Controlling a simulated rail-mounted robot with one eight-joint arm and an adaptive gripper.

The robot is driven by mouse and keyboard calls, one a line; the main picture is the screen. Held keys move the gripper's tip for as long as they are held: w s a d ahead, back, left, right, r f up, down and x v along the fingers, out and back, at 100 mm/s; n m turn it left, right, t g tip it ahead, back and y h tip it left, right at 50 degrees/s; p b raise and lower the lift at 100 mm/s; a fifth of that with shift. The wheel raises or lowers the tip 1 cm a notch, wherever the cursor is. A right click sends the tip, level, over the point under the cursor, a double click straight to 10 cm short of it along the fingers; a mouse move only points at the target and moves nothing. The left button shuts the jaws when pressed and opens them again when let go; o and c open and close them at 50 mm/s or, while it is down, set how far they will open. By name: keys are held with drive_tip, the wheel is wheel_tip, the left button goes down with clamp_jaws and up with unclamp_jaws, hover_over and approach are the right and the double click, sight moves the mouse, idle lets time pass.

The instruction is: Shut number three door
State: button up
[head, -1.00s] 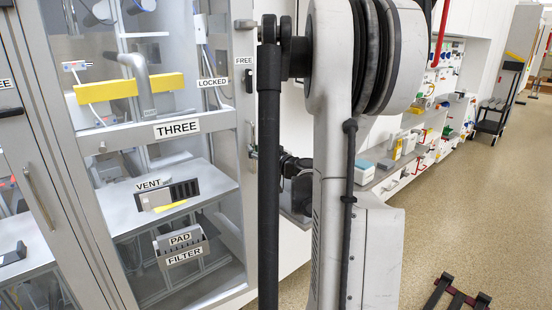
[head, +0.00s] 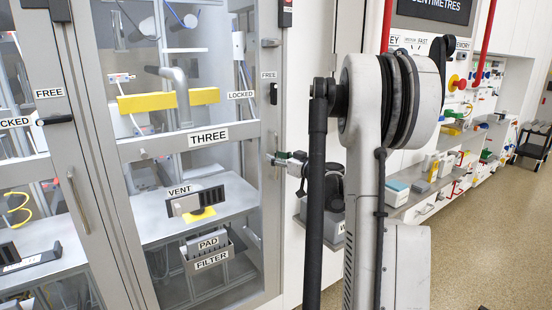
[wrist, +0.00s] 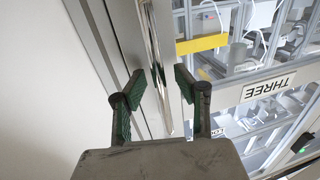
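The number three door (head: 208,137) is a grey-framed glass cabinet door with a "THREE" label across its middle rail. Its label also shows, tilted, at the right of the wrist view (wrist: 268,87). I cannot tell whether the door stands slightly ajar. A dark latch lever (head: 273,93) sits at its upper right, between "FREE" and "LOCKED" labels. My gripper (head: 277,159) is at the door's right edge, near rail height. In the wrist view my gripper (wrist: 158,82) has its green-padded fingers apart. A shiny upright metal bar (wrist: 158,50) shows between them; contact is unclear.
Another cabinet door with a vertical handle (head: 77,197) adjoins on the left. Inside door three are a yellow bar (head: 168,101), a vent (head: 197,201) and a pad filter box (head: 212,252). A loaded wall shelf (head: 425,185) stands right. The floor (head: 485,235) at right is clear.

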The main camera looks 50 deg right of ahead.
drive_tip(key=shift+s, duration=0.1)
drive_tip(key=s, duration=1.2)
drive_tip(key=shift+w+a, duration=0.1)
drive_tip(key=w+a+n+g+y+p, duration=0.1)
drive_tip(key=w+a+g+y, duration=0.15)
drive_tip(key=a, duration=1.45)
drive_tip(key=w+a+n+g+y, duration=0.15)
drive_tip(key=a+g, duration=0.25)
drive_tip(key=a, duration=1.2)
drive_tip(key=s+a+f+m+g+h, duration=0.1)
drive_tip(key=s+a+f+g, duration=0.1)
drive_tip(key=s+a, duration=0.5)
drive_tip(key=s+a+f+m+g+h, duration=0.1)
drive_tip(key=s+a+f+g+h, duration=0.1)
drive_tip(key=s+a, duration=0.6)
drive_tip(key=s+f, duration=0.1)
drive_tip(key=s, duration=0.4)
drive_tip(key=shift+a+h, duration=0.15)
drive_tip(key=shift+h, duration=0.15)
